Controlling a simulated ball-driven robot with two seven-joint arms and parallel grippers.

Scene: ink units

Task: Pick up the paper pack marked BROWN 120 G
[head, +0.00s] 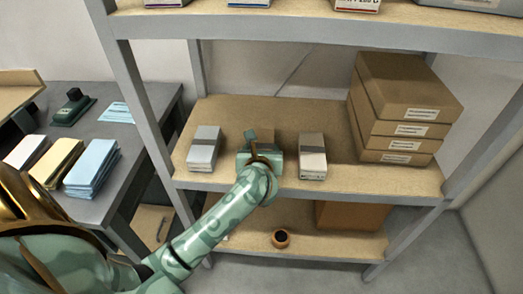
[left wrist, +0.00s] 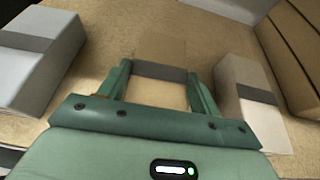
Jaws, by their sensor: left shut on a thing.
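My left gripper (head: 260,150) is over the middle shelf board, between two other packs. In the left wrist view its two fingers (left wrist: 160,82) are shut on the sides of a brown paper pack (left wrist: 158,93) with a grey band across it. In the head view the gripper hides most of this pack. I cannot read any marking on it, and I cannot tell if it touches the board. A grey pack (head: 204,148) lies to the left and also shows in the left wrist view (left wrist: 28,65). An off-white pack (head: 312,156) lies to the right, also in the wrist view (left wrist: 240,85).
Several brown boxes (head: 405,110) are stacked on the right of the middle shelf (head: 230,108). The upper shelf (head: 320,25) holds more packs above. A side table (head: 90,130) at left carries paper stacks. A round dark-topped cup (head: 281,238) stands on the lower shelf.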

